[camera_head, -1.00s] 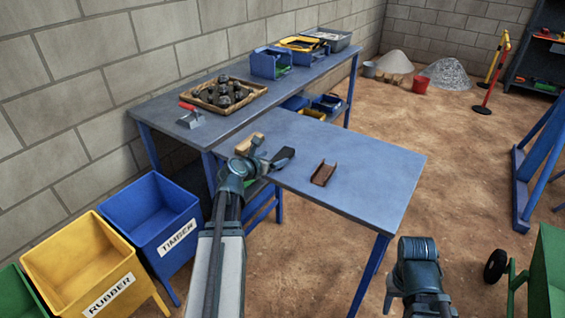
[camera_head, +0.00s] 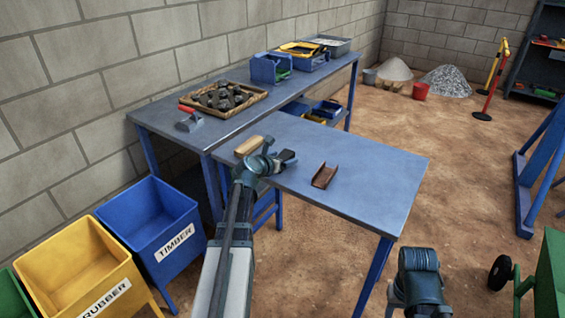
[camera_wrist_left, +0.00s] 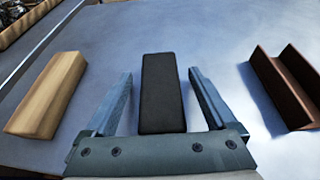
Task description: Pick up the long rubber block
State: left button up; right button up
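The long rubber block (camera_wrist_left: 162,95) is black and lies on the blue table. In the left wrist view it lies lengthwise between the two fingers of my left gripper (camera_wrist_left: 160,78), with a gap on each side. The left gripper (camera_head: 279,159) is open and low over the table in the head view, where the wrist and fingers largely cover the block. My right arm shows at the lower right of the head view, but its gripper is not seen.
A wooden block (camera_wrist_left: 48,92) lies left of the gripper and a brown metal channel (camera_wrist_left: 284,88) lies right. A bench (camera_head: 165,112) behind holds a tray of dark lumps and bins. A blue timber bin (camera_head: 150,222) and a yellow rubber bin (camera_head: 75,262) stand at left.

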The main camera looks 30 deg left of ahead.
pick_arm(q)
grip_shut()
jog(key=shift+r, duration=0.1)
pick_arm(e)
jog(key=shift+r, duration=0.1)
dwell(0.3)
